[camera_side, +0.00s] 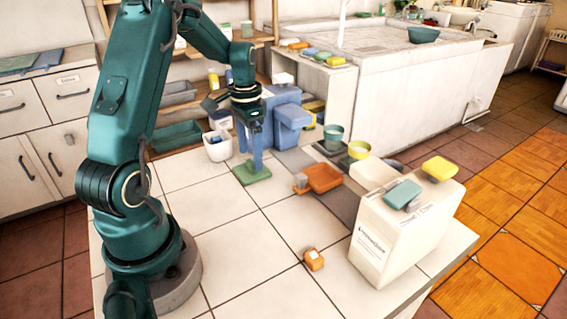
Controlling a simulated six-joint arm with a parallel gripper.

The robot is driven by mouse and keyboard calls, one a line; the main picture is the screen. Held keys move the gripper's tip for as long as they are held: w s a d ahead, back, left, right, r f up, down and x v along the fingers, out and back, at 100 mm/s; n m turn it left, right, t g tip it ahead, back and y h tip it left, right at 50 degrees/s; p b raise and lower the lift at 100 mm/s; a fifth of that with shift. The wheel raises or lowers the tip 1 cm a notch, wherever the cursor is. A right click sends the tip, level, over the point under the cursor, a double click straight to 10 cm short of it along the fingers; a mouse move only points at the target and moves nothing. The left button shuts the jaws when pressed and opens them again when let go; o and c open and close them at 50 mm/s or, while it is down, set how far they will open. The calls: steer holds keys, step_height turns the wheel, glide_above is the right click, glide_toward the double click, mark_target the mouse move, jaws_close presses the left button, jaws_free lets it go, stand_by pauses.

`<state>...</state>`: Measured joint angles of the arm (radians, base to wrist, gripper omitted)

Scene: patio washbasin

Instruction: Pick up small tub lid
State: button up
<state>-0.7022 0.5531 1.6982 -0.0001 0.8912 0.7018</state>
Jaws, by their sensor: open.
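A flat green square piece (253,174), which looks like the small tub lid, lies on the white tiled counter (205,186). Nothing shows held between the fingers.
A white tub (218,148) stands left of my gripper and a blue container (289,118) behind it. An orange tray (323,179) lies to the right. A large cream box (398,235) stands front right. A small orange item (314,260) sits in front. The left-front tiles are clear.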

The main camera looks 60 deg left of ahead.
steer(key=shift+f, duration=1.05)
jaws_close()
steer(key=shift+r, duration=0.1)
